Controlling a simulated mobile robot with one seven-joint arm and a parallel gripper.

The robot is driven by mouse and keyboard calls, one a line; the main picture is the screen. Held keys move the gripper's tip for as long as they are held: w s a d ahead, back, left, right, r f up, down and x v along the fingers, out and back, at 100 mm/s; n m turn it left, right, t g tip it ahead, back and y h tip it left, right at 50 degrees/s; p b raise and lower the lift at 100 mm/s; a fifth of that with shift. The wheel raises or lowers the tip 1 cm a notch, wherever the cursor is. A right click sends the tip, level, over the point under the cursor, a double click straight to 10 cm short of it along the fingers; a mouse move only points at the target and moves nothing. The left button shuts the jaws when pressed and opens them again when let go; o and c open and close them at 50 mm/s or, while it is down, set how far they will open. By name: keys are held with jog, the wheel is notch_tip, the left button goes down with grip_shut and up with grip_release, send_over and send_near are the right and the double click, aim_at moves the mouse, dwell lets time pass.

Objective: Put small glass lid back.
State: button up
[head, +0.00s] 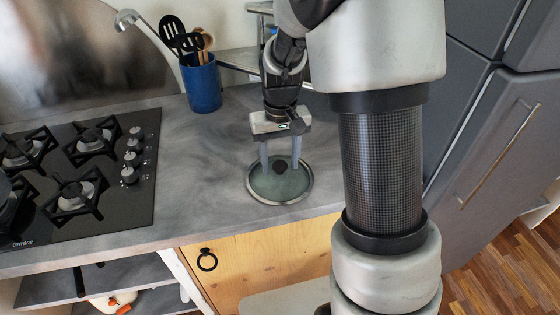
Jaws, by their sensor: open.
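The small glass lid (265,190) lies on the grey counter (205,207), to the right of the stove. It is round and greenish, with a metal rim and a dark knob (280,167) in the middle. My gripper (281,166) points down over the lid. Its two fingers are open, one on each side of the knob. I cannot tell whether the fingers touch the knob or the glass. No pot that fits the lid is clearly in view; part of a dark vessel (8,203) shows at the left edge.
A black gas stove (120,215) with several burners takes up the left of the counter. A blue utensil holder (202,84) with spoons and spatulas stands behind. A metal rack (238,67) is at the back. A grey fridge (500,145) stands at the right.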

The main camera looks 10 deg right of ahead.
aim_at(280, 165)
notch_tip(280, 165, up, 12)
jog(key=p, duration=0.1)
jog(key=s+r+t, duration=0.3)
jog(key=s+r, duration=0.1)
jog(key=s, duration=0.5)
jog(key=s+r+t, duration=0.3)
jog(key=s+r, duration=0.2)
jog(key=s, duration=0.4)
notch_tip(280, 165, up, 6)
jog(key=p, duration=0.7)
jog(key=shift+s+r, duration=0.15)
jog(key=shift+s, duration=0.05)
